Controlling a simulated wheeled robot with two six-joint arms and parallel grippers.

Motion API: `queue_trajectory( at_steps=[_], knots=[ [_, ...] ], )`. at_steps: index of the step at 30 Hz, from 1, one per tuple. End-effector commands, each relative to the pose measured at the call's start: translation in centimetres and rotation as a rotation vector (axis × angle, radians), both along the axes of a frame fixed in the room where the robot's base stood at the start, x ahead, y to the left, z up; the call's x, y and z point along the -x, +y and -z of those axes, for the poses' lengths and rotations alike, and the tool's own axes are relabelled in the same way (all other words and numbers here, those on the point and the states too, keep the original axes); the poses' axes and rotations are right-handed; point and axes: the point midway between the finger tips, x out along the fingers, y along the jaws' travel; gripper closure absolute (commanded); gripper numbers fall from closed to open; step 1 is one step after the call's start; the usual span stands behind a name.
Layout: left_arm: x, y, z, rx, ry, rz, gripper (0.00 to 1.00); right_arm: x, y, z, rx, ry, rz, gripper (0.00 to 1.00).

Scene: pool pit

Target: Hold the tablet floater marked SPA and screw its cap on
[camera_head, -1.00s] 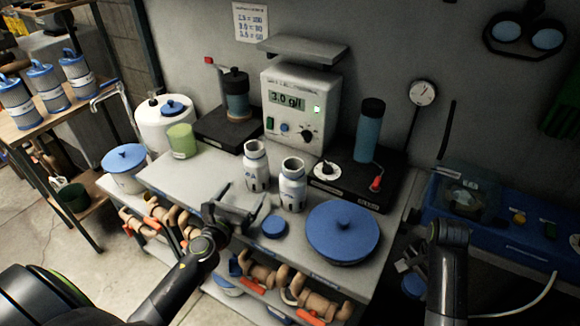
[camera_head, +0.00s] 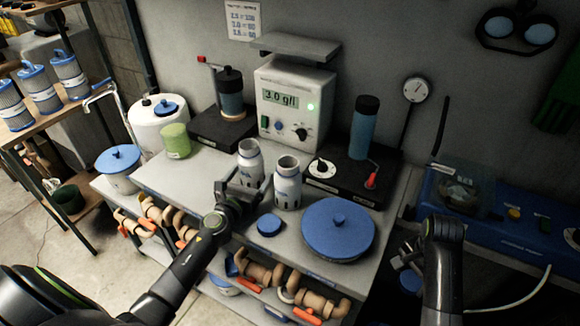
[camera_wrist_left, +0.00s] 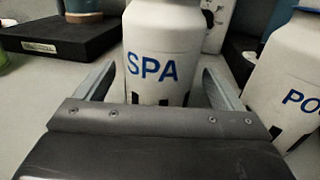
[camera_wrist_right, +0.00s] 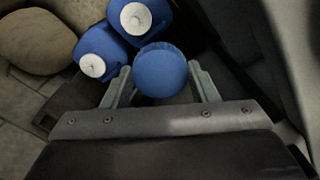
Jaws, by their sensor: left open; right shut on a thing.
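The white floater marked SPA (camera_wrist_left: 160,50) stands upright and open-topped on the bench; it also shows in the head view (camera_head: 250,158). My left gripper (camera_head: 243,190) is open, its fingers on either side of the floater's lower body in the left wrist view. I cannot tell whether they touch it. My right gripper (camera_wrist_right: 160,85) is shut on a round blue cap (camera_wrist_right: 160,70), low at the right, beyond the bench. A second white floater, marked "PO..." (camera_wrist_left: 290,80), stands close on the right, also open-topped (camera_head: 287,185).
Another small blue cap (camera_head: 270,225) lies on the bench front. A large blue lid (camera_head: 338,228) lies to its right. The meter (camera_head: 293,105) and dark stands (camera_head: 345,180) are behind the floaters. Blue items with white discs (camera_wrist_right: 95,55) lie near my right gripper.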

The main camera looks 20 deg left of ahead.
Motion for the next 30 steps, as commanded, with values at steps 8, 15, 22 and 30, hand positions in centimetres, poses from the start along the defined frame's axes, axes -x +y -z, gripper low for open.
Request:
queue_trajectory(
  at_steps=[8,15,22,30],
  knots=[
    [-0.17,0.06,0.02,0.000,0.001,0.000,0.11,0.00,0.00,0.00,0.000,0.000,0.000,0.68],
    [-0.16,0.05,0.01,0.000,0.001,0.000,0.30,0.00,0.00,0.00,0.000,0.000,0.000,0.68],
    [-0.15,0.05,0.01,0.000,0.001,0.000,0.60,0.00,0.00,0.00,0.000,0.000,0.000,0.68],
    [-0.18,0.04,-0.11,0.000,-0.001,0.000,0.64,0.00,0.00,-0.04,0.000,0.000,0.000,0.68]
  ],
)
